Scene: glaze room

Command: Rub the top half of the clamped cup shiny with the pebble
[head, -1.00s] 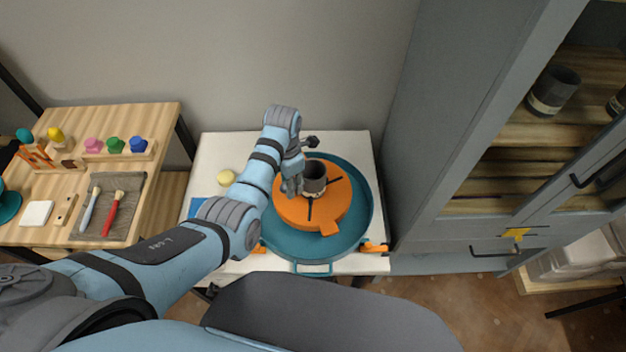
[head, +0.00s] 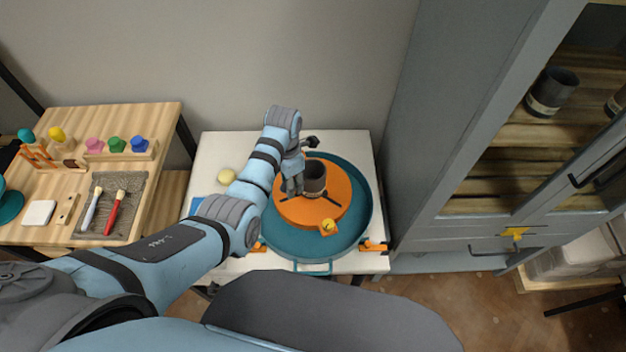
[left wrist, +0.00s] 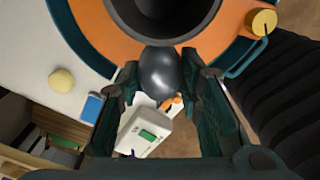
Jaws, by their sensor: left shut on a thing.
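The dark cup (head: 315,178) stands upright at the middle of the orange wheel head (head: 290,211), with black clamp arms at its base. My left gripper (head: 293,186) is at the cup's left side. In the left wrist view, its fingers (left wrist: 163,85) are shut on the dark, glossy grey pebble (left wrist: 161,72). The pebble lies right against the outer wall of the cup (left wrist: 165,40); I cannot tell whether they touch. The pebble is hidden in the head view. My right gripper is not in view.
A teal basin (head: 361,213) surrounds the wheel head on a white table (head: 222,150). A yellow round sponge (head: 227,176) lies at left. A tool bench (head: 165,118) stands further left, and a grey cabinet (head: 425,140) stands close on the right.

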